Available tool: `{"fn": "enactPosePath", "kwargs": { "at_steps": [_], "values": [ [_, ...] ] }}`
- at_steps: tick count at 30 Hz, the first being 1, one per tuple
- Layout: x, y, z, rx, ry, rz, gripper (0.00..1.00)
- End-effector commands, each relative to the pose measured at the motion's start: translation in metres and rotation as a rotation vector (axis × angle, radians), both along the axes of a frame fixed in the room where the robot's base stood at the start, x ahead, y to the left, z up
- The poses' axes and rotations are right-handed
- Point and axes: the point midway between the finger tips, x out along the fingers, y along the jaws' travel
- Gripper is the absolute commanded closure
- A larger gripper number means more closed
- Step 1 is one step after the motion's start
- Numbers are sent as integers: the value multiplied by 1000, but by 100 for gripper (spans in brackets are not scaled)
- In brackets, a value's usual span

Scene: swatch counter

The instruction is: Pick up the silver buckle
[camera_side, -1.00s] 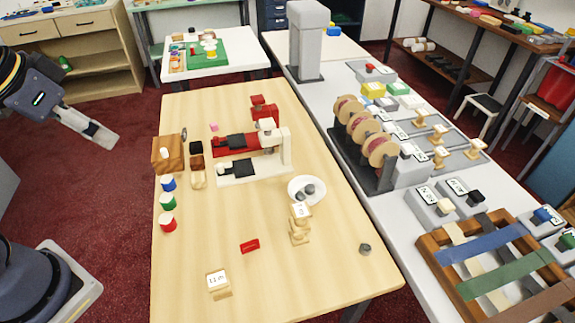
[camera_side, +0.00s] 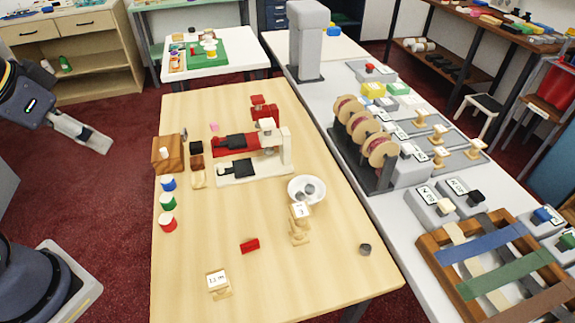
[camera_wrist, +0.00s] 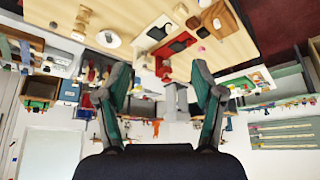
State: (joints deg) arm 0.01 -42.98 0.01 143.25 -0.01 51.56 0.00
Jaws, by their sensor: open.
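No piece is clearly recognisable as the silver buckle. Small grey pieces (camera_side: 309,189) lie in a round white dish (camera_side: 293,197) right of the table's middle, and a dark grey round piece (camera_side: 365,249) lies near the right edge. Their details are too small to tell. The dish also shows at upper left in the wrist view (camera_wrist: 108,39). My gripper (camera_side: 74,136) is off the left side of the table, well away from the dish. In the wrist view my gripper (camera_wrist: 160,78) has its fingers wide apart with nothing between them.
The wooden table (camera_side: 190,260) carries blue, green and red (camera_side: 168,223) spools at left and a red block (camera_side: 250,245) in front. A spool rack (camera_side: 375,170) stands beyond the right edge. The front centre is mostly clear.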

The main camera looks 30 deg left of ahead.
Motion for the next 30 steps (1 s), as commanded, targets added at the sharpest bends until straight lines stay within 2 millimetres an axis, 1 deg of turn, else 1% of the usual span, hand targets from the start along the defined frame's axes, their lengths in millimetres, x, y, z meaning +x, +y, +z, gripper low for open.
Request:
{"fn": "enactPosePath", "kwargs": {
  "at_steps": [4, 12, 21, 23, 25, 27, 29, 30],
  "values": [
    [0, 0, 0, 0, 0, 0, 32],
    [0, 0, 0, 0, 0, 0, 59],
    [2, 0, 1, -7, -12, 12, 59],
    [12, 0, 13, -16, -62, 28, 59],
    [33, 2, 37, -33, -139, 54, 59],
    [63, 7, 56, -52, -181, 95, 59],
    [91, 15, 66, -66, -202, 135, 59],
    [111, 22, 71, -73, -211, 163, 59]
  ]
}}
